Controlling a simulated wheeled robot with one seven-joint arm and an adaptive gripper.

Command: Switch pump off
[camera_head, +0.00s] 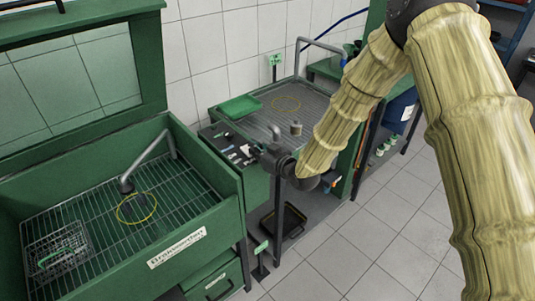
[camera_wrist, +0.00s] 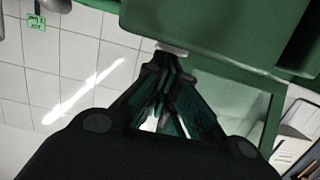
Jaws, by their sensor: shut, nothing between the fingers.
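My gripper (camera_wrist: 168,72) is shut and empty in the wrist view. Its fingertips are close to a small pale, knob-like part (camera_wrist: 173,48) on the edge of a green housing (camera_wrist: 190,20); I cannot tell whether they touch. I cannot tell for sure that this part is the pump switch. In the head view my gripper (camera_head: 268,150) reaches left, between the green washing cabinet and the draining bench. The pump itself is not clearly seen.
The green washing cabinet (camera_head: 190,252) at left holds a wire basket (camera_head: 58,250) and a yellow ring (camera_head: 136,208). The bench behind carries a green tray (camera_head: 240,107) and another ring (camera_head: 286,103). A black tray (camera_head: 284,221) is low down. Tiled floor (camera_head: 345,245) is clear at right.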

